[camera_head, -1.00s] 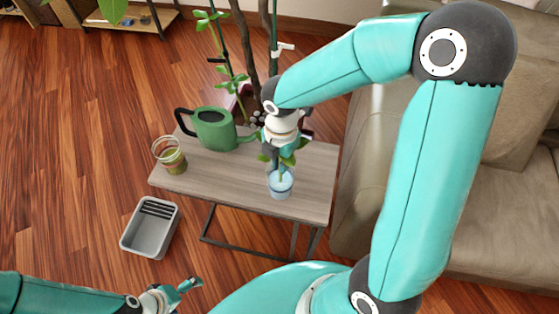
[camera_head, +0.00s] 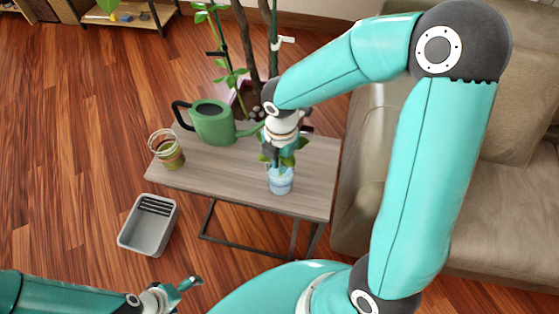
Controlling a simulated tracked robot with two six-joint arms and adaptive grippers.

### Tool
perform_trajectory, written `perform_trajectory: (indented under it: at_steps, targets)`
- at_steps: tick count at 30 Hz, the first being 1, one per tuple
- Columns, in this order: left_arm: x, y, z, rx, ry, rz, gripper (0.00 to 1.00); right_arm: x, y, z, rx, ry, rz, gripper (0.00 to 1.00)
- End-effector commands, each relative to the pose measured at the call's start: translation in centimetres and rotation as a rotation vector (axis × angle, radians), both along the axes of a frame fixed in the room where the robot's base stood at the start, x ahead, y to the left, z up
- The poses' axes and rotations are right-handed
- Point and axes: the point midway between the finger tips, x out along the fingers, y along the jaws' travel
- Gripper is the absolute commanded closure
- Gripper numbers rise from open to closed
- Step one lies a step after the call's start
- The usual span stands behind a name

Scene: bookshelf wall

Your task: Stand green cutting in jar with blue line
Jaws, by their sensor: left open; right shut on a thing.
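The green cutting (camera_head: 290,160) is in my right gripper (camera_head: 279,150), which is shut on it above the table's right half. Its leaves show beside the fingers, and its lower end is at or inside a clear jar (camera_head: 281,184) with bluish liquid. The gripper hides much of the stem, and I cannot tell whether it touches the bottom. Another clear jar (camera_head: 168,152), with greenish-brown contents, stands at the table's left end. No blue line can be made out clearly on either jar. My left gripper (camera_head: 189,288) is open and empty at the bottom left, away from the table.
A grey bin (camera_head: 148,228) is on the floor. A tall potted plant (camera_head: 243,60) rises behind the table, and a sofa (camera_head: 500,190) is at right.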

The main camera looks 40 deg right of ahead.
Motion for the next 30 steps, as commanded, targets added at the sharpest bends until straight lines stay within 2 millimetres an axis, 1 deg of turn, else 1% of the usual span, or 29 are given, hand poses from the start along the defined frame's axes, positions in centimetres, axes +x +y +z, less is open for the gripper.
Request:
perform_trajectory:
  at_steps: [7,13,14,18,19,23,24,26,30]
  targets:
    - [0.00,0.00,-0.68,0.000,0.000,0.000,0.00,-0.01,0.00,-0.85,0.000,0.001,0.000,1.00]
    - [0.00,0.00,-0.56,0.000,0.000,0.000,0.00,-0.01,0.00,-0.72,0.000,0.000,0.000,1.00]
    - [0.00,0.00,-0.56,0.000,0.000,0.000,0.00,-0.01,0.00,-0.72,0.000,0.000,0.000,0.88]
    - [0.01,0.00,-0.56,0.000,0.000,0.000,0.00,0.00,0.00,-0.72,0.000,0.000,0.000,0.64]
    - [0.01,0.00,-0.56,0.000,0.000,0.000,0.00,0.00,0.00,-0.71,0.000,0.000,0.000,0.60]
    - [0.01,0.00,-0.56,0.000,0.000,0.000,0.00,0.00,0.00,-0.71,0.000,0.000,0.000,0.60]
    - [0.01,0.00,-0.56,0.000,0.000,0.000,0.00,0.00,0.00,-0.71,0.000,0.000,0.000,0.61]
    - [0.00,0.00,-0.56,0.000,0.000,0.000,0.00,0.00,0.00,-0.71,0.000,0.000,0.000,0.51]
    - [0.00,0.00,-0.56,0.000,0.000,0.000,0.00,0.00,-0.01,-0.70,0.000,0.000,0.000,0.47]
